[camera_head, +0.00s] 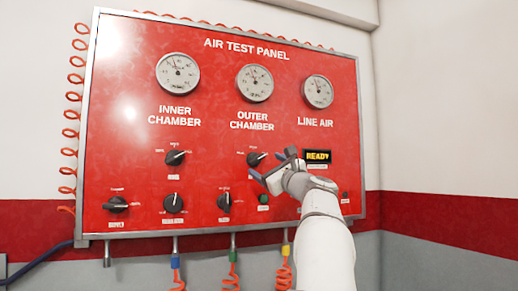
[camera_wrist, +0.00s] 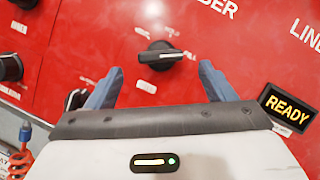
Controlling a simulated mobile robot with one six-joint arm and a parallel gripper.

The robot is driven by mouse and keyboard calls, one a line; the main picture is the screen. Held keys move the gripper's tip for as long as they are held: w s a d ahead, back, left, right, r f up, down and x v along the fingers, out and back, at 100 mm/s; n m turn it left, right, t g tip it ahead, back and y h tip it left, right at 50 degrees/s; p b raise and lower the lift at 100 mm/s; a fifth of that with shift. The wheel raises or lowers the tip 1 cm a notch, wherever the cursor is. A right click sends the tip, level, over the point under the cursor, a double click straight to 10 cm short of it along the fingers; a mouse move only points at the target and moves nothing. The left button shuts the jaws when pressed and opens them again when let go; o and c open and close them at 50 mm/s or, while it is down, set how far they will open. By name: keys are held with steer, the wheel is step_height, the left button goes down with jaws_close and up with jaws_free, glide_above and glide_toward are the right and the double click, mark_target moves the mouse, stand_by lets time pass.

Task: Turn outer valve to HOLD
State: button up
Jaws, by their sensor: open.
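The outer valve is a black knob (camera_head: 256,159) below the OUTER CHAMBER gauge on the red panel. It also shows in the wrist view (camera_wrist: 160,54), with its pointer toward the right, near a label that seems to read FILL. My gripper (camera_head: 274,165) is in front of the panel, just below and right of the knob in the head view. In the wrist view its two blue-grey fingers (camera_wrist: 161,70) are spread apart, below left and below right of the knob, with nothing between them.
The red AIR TEST PANEL (camera_head: 220,110) carries several gauges and knobs. The inner chamber knob (camera_head: 175,158) is to the left, a lower knob (camera_head: 224,199) is below. A READY display (camera_head: 318,156) is close on the right. Coiled orange hoses (camera_head: 285,275) hang underneath.

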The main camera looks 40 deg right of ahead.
mark_target(259, 161)
steer(key=p+x, duration=0.2)
steer(key=x, duration=0.3)
steer(key=c, duration=1)
